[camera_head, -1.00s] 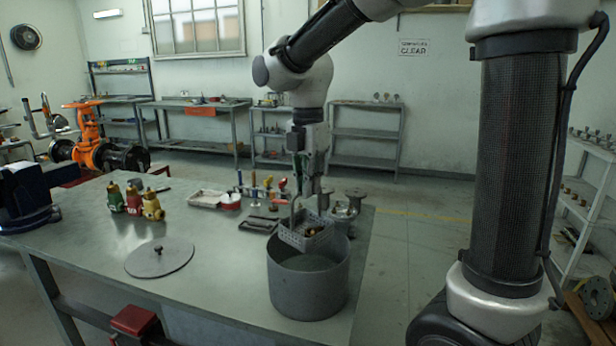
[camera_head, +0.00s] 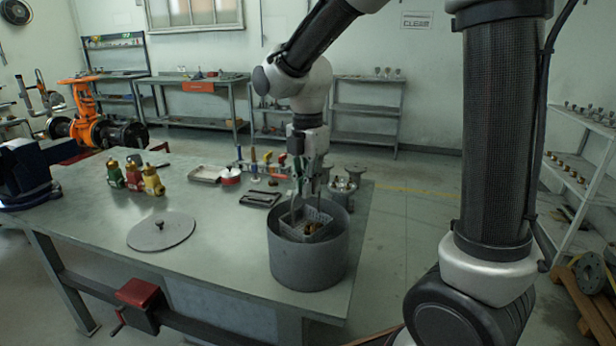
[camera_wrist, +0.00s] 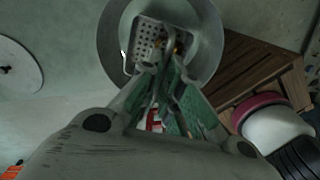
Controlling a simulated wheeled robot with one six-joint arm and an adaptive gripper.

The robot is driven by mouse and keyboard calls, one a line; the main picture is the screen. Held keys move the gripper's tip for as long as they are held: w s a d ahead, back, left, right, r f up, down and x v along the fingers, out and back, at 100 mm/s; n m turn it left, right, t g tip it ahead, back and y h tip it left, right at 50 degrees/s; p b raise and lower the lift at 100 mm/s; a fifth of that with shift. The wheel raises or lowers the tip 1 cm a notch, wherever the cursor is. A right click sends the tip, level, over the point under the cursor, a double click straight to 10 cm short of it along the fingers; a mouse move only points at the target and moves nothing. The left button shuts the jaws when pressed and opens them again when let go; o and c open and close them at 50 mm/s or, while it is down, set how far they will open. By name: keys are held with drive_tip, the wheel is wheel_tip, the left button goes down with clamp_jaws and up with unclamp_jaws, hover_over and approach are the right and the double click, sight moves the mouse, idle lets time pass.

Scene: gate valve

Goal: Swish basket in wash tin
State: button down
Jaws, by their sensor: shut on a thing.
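The wash tin (camera_head: 308,262) is a round grey open tub near the front right of the bench; its rim also shows in the wrist view (camera_wrist: 110,42). The perforated metal basket (camera_head: 294,232) is down inside the mouth of the tin, slightly tilted, with some brass-coloured parts in it. It also shows in the wrist view (camera_wrist: 146,34). My gripper (camera_head: 311,190) is above the tin, shut on the basket's upright handle. In the wrist view my gripper's fingers (camera_wrist: 165,95) close around the handle. The bottom of the tin is hidden.
A flat round lid with a knob (camera_head: 160,231) lies left of the tin. Small red, green and yellow valves (camera_head: 133,175) stand at the back left. Trays, coloured-handled tools and metal flanged fittings (camera_head: 342,188) sit close behind the tin. The bench front left is clear.

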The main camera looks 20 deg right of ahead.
drive_tip(key=shift+f, duration=4.25)
drive_tip(key=shift+r, duration=0.15)
drive_tip(key=shift+r, duration=0.55)
drive_tip(key=shift+f, duration=0.15)
